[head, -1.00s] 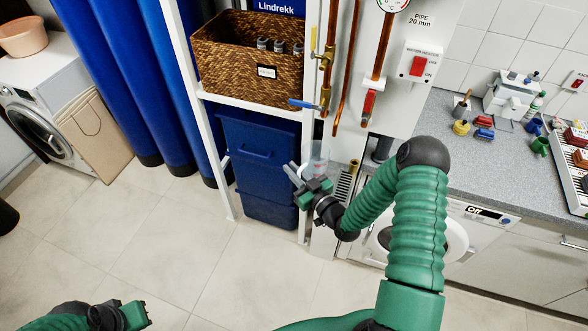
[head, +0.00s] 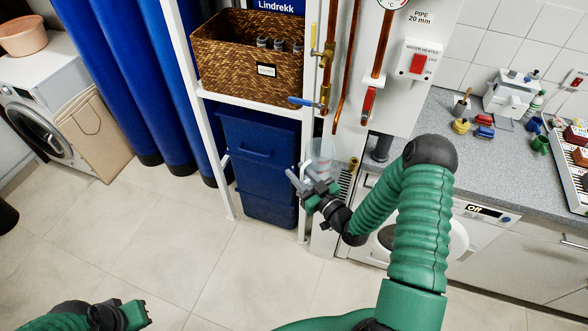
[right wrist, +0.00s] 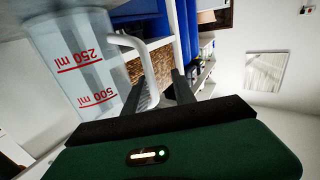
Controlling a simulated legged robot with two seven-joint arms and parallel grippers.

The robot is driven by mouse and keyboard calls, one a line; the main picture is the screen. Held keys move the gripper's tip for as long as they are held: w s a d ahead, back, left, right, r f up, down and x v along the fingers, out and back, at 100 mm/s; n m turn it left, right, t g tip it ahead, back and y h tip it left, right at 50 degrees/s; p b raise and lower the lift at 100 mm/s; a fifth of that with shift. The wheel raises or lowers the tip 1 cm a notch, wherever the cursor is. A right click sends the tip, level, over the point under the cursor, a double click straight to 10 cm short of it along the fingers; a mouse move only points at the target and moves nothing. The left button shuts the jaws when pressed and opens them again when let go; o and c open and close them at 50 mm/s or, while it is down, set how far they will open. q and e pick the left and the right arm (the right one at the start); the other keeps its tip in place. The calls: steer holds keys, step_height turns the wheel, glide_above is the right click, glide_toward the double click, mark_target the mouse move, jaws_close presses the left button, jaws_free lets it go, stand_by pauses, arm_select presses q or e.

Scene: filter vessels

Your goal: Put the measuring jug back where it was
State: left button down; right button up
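The clear measuring jug (head: 320,156) is below the copper pipes, just behind my right gripper (head: 299,178). In the right wrist view the jug (right wrist: 78,62) fills the upper left, with red 250 ml and 500 ml marks. Its pale handle (right wrist: 143,62) reaches down close to the left finger. My right gripper (right wrist: 162,92) looks open, its dark fingers spread with a gap between them. What the jug rests on is hidden. My left gripper (head: 133,314) is at the lower left of the head view, far from the jug; its fingers are not clear.
A dark grate (head: 345,184) and a brass pipe end (head: 353,163) are close to the right of the jug. The tiled floor (head: 170,240) is clear.

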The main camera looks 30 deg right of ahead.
steer(key=s+d+b, duration=0.2)
steer(key=s, duration=0.7)
steer(key=w+a+f+n+g, duration=0.2)
steer(key=a+f+g, duration=0.2)
steer(key=g, duration=0.3)
steer(key=s+a+r+m+g+h, duration=0.1)
steer(key=s+a+r+m+g, duration=0.2)
steer(key=s, duration=1)
steer(key=shift+s+a+r+m+g+h, duration=0.25)
steer(key=shift+a+r+g, duration=0.8)
steer(key=shift+a+g, duration=2.05)
steer(key=shift+w+a+t, duration=0.1)
steer(key=shift+a+t, duration=0.05)
steer(key=shift+t, duration=0.25)
